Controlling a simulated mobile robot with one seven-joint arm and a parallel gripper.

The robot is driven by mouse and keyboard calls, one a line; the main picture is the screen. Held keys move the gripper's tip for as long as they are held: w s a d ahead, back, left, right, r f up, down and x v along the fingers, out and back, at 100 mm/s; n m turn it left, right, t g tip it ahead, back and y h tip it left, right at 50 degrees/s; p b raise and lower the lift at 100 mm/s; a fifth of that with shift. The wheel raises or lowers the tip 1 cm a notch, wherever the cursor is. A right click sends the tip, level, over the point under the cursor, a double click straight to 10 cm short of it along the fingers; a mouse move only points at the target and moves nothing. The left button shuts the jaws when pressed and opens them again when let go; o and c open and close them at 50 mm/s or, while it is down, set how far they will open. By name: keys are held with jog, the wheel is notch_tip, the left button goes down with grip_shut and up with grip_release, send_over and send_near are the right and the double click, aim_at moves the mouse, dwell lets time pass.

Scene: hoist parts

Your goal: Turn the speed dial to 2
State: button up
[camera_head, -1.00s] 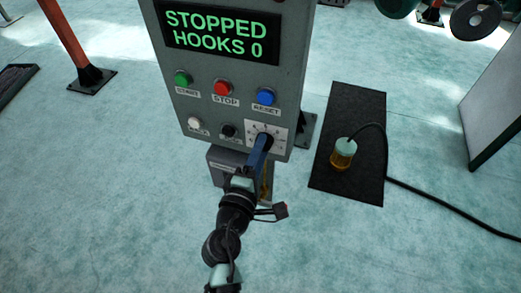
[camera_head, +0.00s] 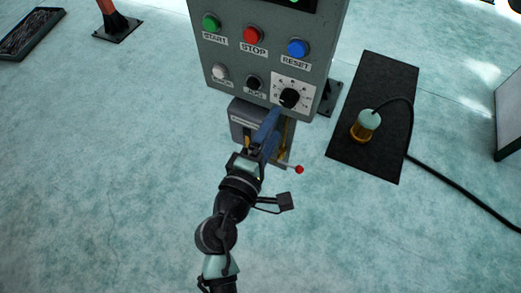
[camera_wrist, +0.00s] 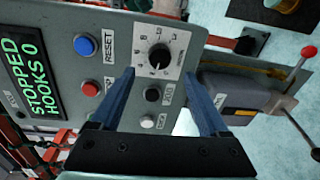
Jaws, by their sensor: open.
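The speed dial (camera_head: 289,97) is a black knob on a white scale plate at the lower right of the grey control panel (camera_head: 235,75). The wrist view shows the dial (camera_wrist: 159,57) ahead of my gripper, its plate marked with several numbers too small to read surely. My gripper (camera_head: 274,118) is open and empty, just below the dial in the head view and apart from it. In the wrist view its two blue fingers (camera_wrist: 165,88) stand wide apart, with the dial beyond their tips. The display (camera_wrist: 30,75) reads STOPPED, HOOKS 0.
Green START (camera_head: 211,23), red STOP (camera_head: 253,35) and blue RESET (camera_head: 298,48) buttons sit above the dial. A white button (camera_head: 220,72) and a black JOG button (camera_head: 253,83) are left of it. A grey box with a red-knobbed lever (camera_head: 298,169) is below. A black mat (camera_head: 400,85) lies right.

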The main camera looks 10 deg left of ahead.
jog(key=b+v, duration=0.1)
jog(key=v, duration=0.5)
jog(key=shift+s, duration=0.1)
dwell(0.4)
